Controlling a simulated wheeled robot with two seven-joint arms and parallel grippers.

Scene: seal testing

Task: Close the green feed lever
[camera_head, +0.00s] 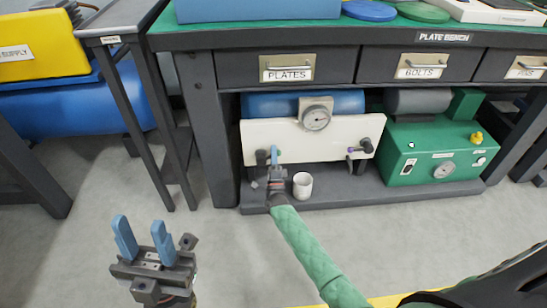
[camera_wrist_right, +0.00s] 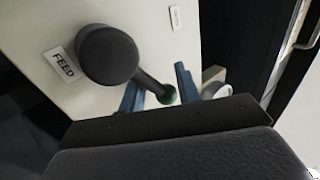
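My right gripper (camera_head: 276,156) is at this lever. In the right wrist view its blue fingers (camera_wrist_right: 158,88) stand apart, with the rod between or just in front of them; contact cannot be told. My left gripper (camera_head: 144,240) is open and empty above the floor, far from the panel.
A white cup (camera_head: 302,185) stands on the low shelf (camera_head: 400,196) close to my right gripper. A green box (camera_head: 435,150) is right. The bench drawers overhang above.

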